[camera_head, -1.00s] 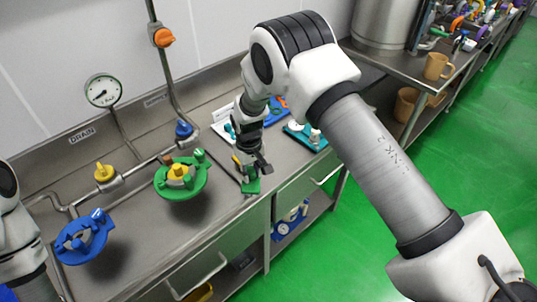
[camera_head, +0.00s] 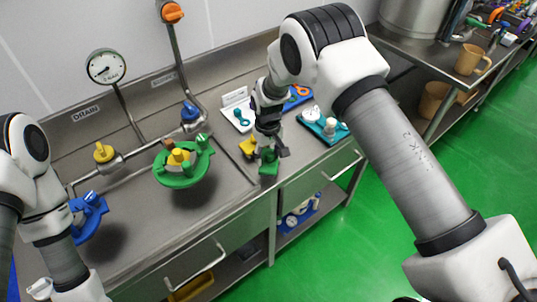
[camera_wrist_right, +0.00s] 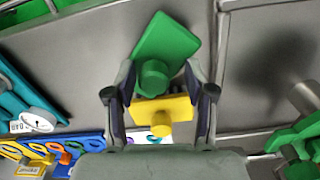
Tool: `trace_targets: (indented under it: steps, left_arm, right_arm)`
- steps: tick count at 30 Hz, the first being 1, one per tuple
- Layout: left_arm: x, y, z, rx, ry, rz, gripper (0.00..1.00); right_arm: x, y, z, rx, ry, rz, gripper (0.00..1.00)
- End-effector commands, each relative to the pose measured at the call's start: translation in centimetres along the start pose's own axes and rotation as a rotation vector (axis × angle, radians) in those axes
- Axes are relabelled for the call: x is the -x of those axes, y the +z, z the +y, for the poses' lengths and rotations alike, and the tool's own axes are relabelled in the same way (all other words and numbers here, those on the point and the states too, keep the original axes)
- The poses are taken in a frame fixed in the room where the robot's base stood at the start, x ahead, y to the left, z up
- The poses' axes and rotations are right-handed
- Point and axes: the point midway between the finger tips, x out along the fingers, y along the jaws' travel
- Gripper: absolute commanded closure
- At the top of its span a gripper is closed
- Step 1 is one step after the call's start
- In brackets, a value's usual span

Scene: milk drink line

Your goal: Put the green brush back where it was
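The green brush (camera_head: 268,167) sits on the steel counter near its front edge, under my right gripper (camera_head: 268,153). In the right wrist view the brush has a flat green block (camera_wrist_right: 170,42) and a round green handle. The fingers of my right gripper (camera_wrist_right: 160,95) stand wide apart on either side of the handle, with a visible gap at least on the right. A yellow brush-like piece (camera_wrist_right: 165,112) is just behind the green one; it also shows in the head view (camera_head: 247,149). My left arm shows at the left, but its gripper is out of frame.
A green round fixture (camera_head: 183,176) and a blue one (camera_head: 88,220) stand left on the counter. A teal tray (camera_head: 325,126) is right of the gripper. Behind lie a white tray (camera_head: 239,118) and a blue board (camera_head: 297,97). Pipes and a gauge (camera_head: 106,67) line the wall.

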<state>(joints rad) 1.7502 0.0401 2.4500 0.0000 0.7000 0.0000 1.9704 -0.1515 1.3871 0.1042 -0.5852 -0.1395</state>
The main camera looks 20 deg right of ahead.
Motion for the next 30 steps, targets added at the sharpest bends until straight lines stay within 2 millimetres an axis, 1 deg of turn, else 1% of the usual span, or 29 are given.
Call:
trace_targets:
  steps: [5,8,11,15,18,21,25,29,30]
  left_arm:
    - [-0.1,0.0,0.0,0.000,0.000,0.000,0.60]
    - [-0.7,0.0,0.0,0.000,0.000,0.000,0.60]
    - [-1.5,0.0,0.0,0.000,0.000,0.000,0.60]
    - [-2.8,0.0,0.0,0.000,0.000,0.000,0.60]
    - [-3.3,0.0,0.0,0.000,0.000,-0.001,0.60]
    - [-3.6,0.0,0.0,0.000,0.000,0.000,0.60]
    - [-3.7,0.0,0.0,0.000,0.000,0.000,0.60]
    - [-3.6,0.0,0.0,0.000,0.000,0.000,0.60]
    - [-3.6,0.0,0.0,0.000,0.000,0.000,0.60]
  right_arm:
    - [0.2,0.0,0.0,0.000,0.000,0.001,0.46]
    - [1.2,-0.1,0.0,-0.001,0.000,0.001,0.46]
    - [3.2,-0.1,0.1,-0.001,0.001,0.004,0.46]
    - [6.9,-0.1,0.0,0.000,0.001,0.006,0.46]
    - [9.3,-0.1,0.0,0.000,0.001,0.004,0.46]
    - [11.0,-0.1,0.0,0.000,0.000,0.003,0.46]
    - [11.9,0.0,0.0,0.000,0.000,0.000,0.46]
    - [12.0,0.0,0.0,0.000,0.000,-0.001,0.46]
    - [11.7,0.1,0.1,-0.002,0.000,-0.002,0.46]
